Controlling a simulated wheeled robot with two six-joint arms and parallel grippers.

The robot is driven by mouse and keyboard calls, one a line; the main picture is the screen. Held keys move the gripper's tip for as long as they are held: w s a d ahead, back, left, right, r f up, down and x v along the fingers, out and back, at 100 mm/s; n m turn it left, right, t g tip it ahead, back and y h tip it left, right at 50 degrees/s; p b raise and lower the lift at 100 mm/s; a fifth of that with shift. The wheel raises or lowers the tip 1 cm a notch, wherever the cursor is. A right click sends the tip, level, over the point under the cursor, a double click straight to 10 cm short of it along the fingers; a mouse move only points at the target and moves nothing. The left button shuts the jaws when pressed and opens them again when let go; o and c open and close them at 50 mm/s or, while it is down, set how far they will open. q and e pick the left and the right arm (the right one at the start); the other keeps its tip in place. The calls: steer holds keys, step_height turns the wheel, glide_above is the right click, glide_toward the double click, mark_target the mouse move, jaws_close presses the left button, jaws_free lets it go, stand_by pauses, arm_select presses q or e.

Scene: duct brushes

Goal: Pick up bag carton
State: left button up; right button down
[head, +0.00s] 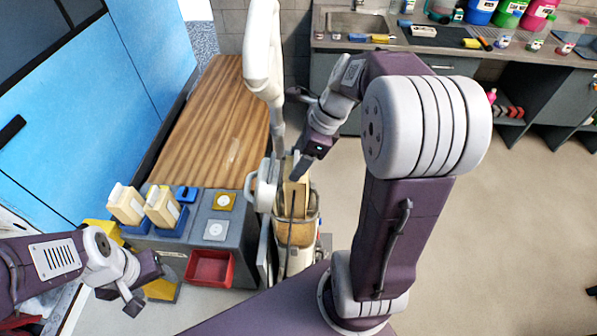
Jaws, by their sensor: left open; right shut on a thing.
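A tan, narrow box that looks like the bag carton (296,196) stands roughly upright at the mouth of a round container on a cart-like machine (297,258). My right gripper (300,168) is shut at the top of this box. The lower part of the box is hidden by the container rim, so I cannot tell whether it touches anything below. My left gripper (138,293) is open and empty at the lower left, well away from the box.
Left of the machine, a grey unit (180,240) carries two cream containers (125,204) in blue holders and a red bin (209,268). A wooden top (215,120) lies behind. A sink counter (440,50) stands at the back. Floor (520,220) at right is clear.

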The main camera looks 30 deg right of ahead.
step_height(320, 180, up, 2)
steer(key=shift+r, duration=0.1)
steer(key=s+d+b, duration=0.1)
steer(key=s+d, duration=0.4)
steer(key=d, duration=0.3)
steer(key=s+d+b, duration=0.1)
steer(key=s+d, duration=0.3)
steer(key=d, duration=0.4)
step_height(320, 180, up, 20)
steer(key=p, duration=2.1)
steer(key=shift+s+a+p, duration=0.2)
steer(key=shift+a+p, duration=0.1)
steer(key=shift+p, duration=0.1)
